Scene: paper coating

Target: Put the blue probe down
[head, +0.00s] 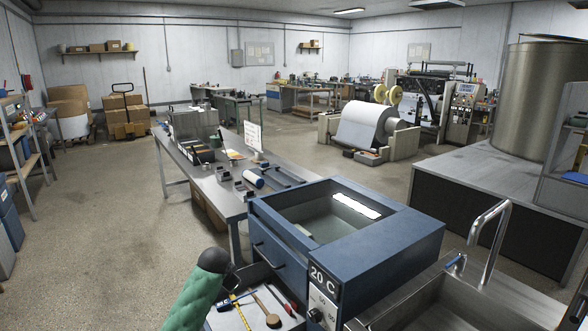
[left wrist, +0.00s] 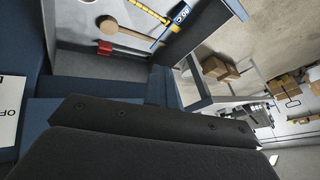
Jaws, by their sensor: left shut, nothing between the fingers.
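A small blue piece (head: 456,262) lies at the rim of the metal sink in the head view; I cannot tell if it is the blue probe. Another candidate is a blue-bodied tool with a yellow marked strip (head: 238,298), lying in the tray below the blue bath. It also shows in the left wrist view (left wrist: 180,16). My left gripper (head: 238,278) is beside the tray's left side, at the end of the green arm. It is shut and empty, its fingertips hard to make out. My right gripper is not in view.
The tray also holds a wooden-headed tool (head: 271,318) and a red-handled tool (head: 284,300). The blue bath (head: 345,260) marked 20 C stands just to the right. The metal sink (head: 440,305) and its tap (head: 490,220) are at lower right.

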